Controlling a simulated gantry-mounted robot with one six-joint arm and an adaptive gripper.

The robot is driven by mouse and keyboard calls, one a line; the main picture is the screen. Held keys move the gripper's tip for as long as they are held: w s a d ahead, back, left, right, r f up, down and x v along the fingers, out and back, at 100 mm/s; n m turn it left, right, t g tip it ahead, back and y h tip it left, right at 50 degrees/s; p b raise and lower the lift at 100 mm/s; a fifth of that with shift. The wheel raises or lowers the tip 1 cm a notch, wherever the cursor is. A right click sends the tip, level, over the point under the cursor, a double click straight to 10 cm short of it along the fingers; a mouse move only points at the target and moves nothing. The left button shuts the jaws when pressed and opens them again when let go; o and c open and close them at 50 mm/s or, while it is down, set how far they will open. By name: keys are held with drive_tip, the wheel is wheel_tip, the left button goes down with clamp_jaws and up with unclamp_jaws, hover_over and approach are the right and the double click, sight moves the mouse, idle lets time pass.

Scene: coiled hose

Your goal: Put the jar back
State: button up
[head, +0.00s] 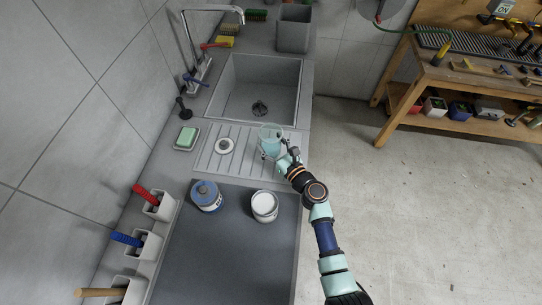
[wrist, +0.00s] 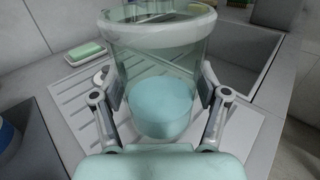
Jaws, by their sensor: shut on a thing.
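The jar (head: 270,138) is clear glass with a pale blue-green tint, at the right side of the ribbed drainboard below the sink. In the wrist view the jar (wrist: 160,65) stands upright, with a thick pale rim and a pale blue-green mass at its bottom. My gripper (head: 281,152) is shut on it, one finger on each side, as the wrist view also shows (wrist: 161,90). I cannot tell whether the jar's base touches the drainboard (head: 205,168).
A blue can (head: 207,197) and a white-topped can (head: 264,206) stand on the dark counter (head: 220,260). A round grey-white piece (head: 224,145) lies on the drainboard. A green soap (head: 187,137) is at left. The sink (head: 255,75) is empty.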

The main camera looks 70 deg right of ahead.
sight(276, 157)
drive_tip(key=shift+f+b, duration=1.3)
drive_tip(key=shift+f, duration=0.85)
drive_tip(key=shift+f, duration=0.3)
drive_tip(key=o, duration=1.5)
drive_tip(key=shift+s+r, duration=0.2)
drive_tip(key=shift+r, duration=0.05)
drive_tip(key=p+v, duration=0.1)
drive_tip(key=v, duration=1)
drive_tip(key=shift+s+a+p, duration=0.2)
drive_tip(key=shift+a+p, duration=0.05)
drive_tip(key=shift+p, duration=0.1)
